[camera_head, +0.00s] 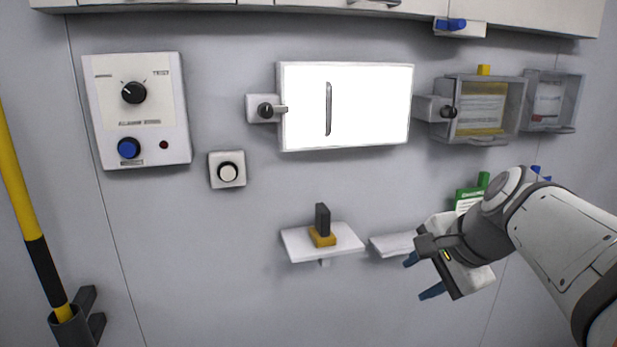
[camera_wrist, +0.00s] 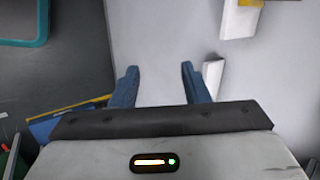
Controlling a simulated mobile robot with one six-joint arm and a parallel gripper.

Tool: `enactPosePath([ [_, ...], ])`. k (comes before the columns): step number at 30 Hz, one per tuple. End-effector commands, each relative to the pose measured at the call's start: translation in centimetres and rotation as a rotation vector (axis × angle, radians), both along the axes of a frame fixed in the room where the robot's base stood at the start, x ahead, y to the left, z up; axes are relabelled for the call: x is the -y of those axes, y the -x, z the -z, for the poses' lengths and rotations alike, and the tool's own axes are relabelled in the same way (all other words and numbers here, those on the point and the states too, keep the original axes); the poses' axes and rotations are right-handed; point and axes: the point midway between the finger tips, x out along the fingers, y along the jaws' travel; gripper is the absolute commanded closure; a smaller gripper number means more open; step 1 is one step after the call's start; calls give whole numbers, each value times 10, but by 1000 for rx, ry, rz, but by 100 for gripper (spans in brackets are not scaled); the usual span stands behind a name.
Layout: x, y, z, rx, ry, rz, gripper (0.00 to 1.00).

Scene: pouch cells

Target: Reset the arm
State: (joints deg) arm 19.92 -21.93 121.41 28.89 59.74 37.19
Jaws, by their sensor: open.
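My gripper (camera_head: 426,277) is at the lower right in the head view, at the end of my white arm. Its two blue fingers are apart and point left. In the wrist view the fingers (camera_wrist: 161,85) show spread, with nothing between them but the pale grey wall surface behind. My gripper is in front of a small white shelf (camera_head: 392,245) and partly covers it. It looks empty.
A white shelf (camera_head: 345,241) holds a yellow block (camera_head: 322,238) with a dark upright piece. Above are a white cabinet door (camera_head: 365,105) and a grey clear-front box (camera_head: 480,108). A dial panel (camera_head: 137,110) hangs at left. The wall below the shelves is bare.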

Motion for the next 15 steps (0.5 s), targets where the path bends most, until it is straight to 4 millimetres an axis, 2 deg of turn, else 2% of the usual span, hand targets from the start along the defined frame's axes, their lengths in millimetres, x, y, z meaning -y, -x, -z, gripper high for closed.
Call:
enactPosePath([
  [1,-14,15,30,-32,108,-154,58],
  [3,-24,34,65,-63,257,-366,58],
  [6,-32,60,105,-96,429,-648,58],
  [12,-37,100,157,-127,675,-1113,58],
  [15,-35,101,155,-78,696,-1066,58],
])
